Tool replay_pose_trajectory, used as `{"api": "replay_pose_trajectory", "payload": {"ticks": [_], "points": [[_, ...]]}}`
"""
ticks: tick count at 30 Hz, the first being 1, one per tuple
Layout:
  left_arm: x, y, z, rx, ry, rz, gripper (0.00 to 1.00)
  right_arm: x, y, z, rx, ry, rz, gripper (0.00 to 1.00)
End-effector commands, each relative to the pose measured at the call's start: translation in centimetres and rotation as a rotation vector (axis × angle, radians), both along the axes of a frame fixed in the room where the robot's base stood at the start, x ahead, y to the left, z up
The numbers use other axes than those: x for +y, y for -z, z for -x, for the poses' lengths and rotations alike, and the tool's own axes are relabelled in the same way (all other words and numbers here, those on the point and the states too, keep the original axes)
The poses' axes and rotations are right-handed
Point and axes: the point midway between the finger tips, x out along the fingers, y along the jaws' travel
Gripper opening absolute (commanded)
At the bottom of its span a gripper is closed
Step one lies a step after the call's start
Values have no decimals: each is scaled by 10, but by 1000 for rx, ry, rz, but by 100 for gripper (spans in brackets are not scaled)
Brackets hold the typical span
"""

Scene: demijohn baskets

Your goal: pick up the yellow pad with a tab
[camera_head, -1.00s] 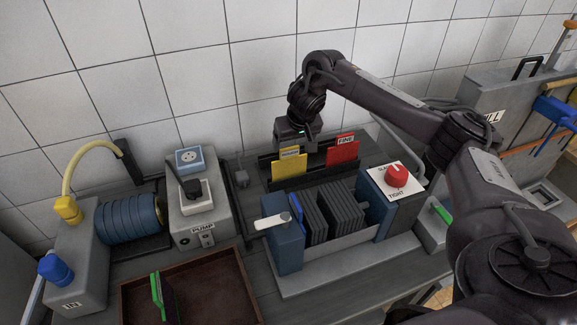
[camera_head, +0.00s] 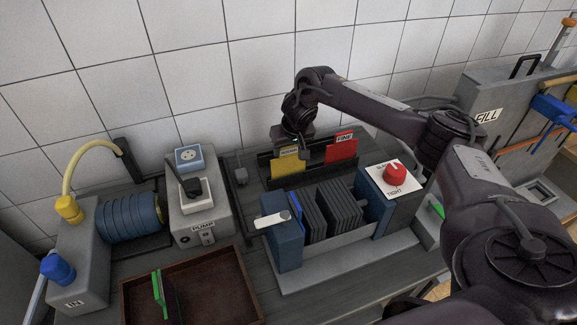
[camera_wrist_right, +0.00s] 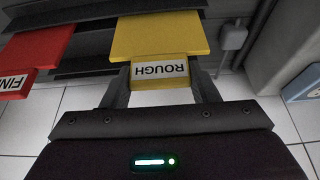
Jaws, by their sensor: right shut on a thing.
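The yellow pad (camera_head: 287,166) stands in a dark rack at the back of the bench, beside a red pad (camera_head: 340,150) marked FINE. In the right wrist view the yellow pad (camera_wrist_right: 158,35) has a tab reading ROUGH upside down. My right gripper (camera_wrist_right: 160,75) has a finger on each side of this tab and is shut on it. In the head view the right gripper (camera_head: 292,147) hangs just above the yellow pad and partly hides its top. The pad's lower part is still down in the rack. My left gripper is not in view.
In front of the rack (camera_head: 265,174) is a plate press (camera_head: 287,245) with a red knob (camera_head: 395,174). A brown tray (camera_head: 228,275) holding a dark green-edged piece lies at the front. A pump box (camera_head: 205,215) stands left. The tiled wall is close behind.

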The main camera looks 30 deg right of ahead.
Motion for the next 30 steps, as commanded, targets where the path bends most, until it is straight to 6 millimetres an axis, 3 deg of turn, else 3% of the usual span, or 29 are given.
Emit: {"api": "replay_pose_trajectory", "payload": {"ticks": [11, 17, 26, 27, 30], "points": [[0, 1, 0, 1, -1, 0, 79, 0, -4, 0, -1, 0, 0, 20], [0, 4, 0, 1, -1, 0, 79, 0, -25, -1, -3, 0, -1, 20], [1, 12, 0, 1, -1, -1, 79, 1, -88, -1, -6, -1, 0, 20], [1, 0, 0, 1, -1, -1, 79, 0, -106, -2, -7, 0, 2, 20], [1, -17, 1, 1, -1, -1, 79, -1, -135, -1, -7, 0, 3, 20]]}}
